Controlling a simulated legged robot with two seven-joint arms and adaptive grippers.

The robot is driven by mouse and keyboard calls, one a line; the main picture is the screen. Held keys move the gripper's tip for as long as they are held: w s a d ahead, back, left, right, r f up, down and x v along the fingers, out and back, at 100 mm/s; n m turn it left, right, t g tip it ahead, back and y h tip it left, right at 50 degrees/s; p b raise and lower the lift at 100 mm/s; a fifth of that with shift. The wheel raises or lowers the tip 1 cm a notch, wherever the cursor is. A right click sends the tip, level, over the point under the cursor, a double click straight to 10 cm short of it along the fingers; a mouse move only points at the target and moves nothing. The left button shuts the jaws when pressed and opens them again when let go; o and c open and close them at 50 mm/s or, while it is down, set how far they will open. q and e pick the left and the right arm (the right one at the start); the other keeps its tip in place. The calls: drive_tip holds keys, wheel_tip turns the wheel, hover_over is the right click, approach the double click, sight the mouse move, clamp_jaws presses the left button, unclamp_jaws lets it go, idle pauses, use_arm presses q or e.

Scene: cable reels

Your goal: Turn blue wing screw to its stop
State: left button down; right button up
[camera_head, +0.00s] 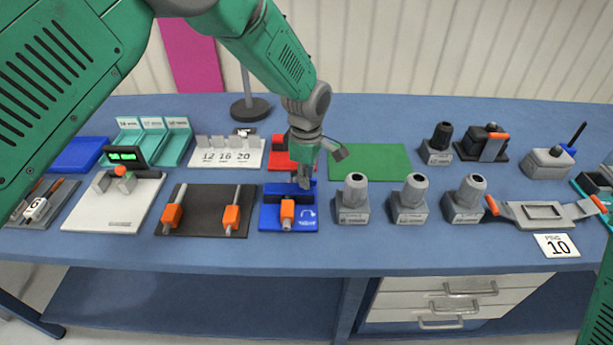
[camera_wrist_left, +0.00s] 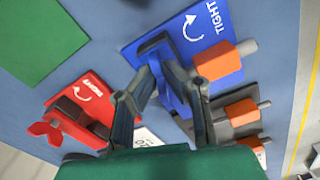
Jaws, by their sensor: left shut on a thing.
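The blue fixture (camera_head: 270,222) stands near the table's front edge, its base marked with a white curved arrow. In the left wrist view the word TIGHT shows beside the arrow on this blue base (camera_wrist_left: 215,20). An orange block with a grey rod (camera_wrist_left: 218,62) sits on it. My left gripper (camera_head: 304,184) reaches down to the back of the fixture. It is shut on the blue wing screw (camera_wrist_left: 172,98), which shows between the fingers in the left wrist view. The fingers hide much of the screw, so its exact angle is unclear. My right gripper is out of view.
A red fixture (camera_head: 279,152) with a red wing screw (camera_wrist_left: 45,131) is just behind. A dark board (camera_head: 203,225) with orange blocks lies to the left. Several grey holders (camera_head: 352,200) stand to the right. A green mat (camera_head: 372,160) lies behind them, bare.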

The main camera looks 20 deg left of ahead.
use_arm(q)
drive_tip(key=m, duration=0.4)
drive_tip(key=shift+w+r+m, duration=0.15)
drive_tip(key=shift+w+m, duration=0.05)
drive_tip(key=shift+m, duration=0.2)
drive_tip(key=m, duration=0.3)
drive_tip(key=shift+m+p, duration=0.3)
drive_tip(key=shift+p, duration=0.1)
drive_tip(key=m, duration=0.8)
drive_tip(key=shift+p, duration=0.3)
drive_tip(key=m, duration=0.4)
drive_tip(key=shift+m, duration=0.3)
drive_tip(key=m, duration=0.3)
drive_tip(key=shift+m, duration=0.4)
drive_tip(key=m, duration=0.4)
drive_tip(key=shift+m, duration=1.7)
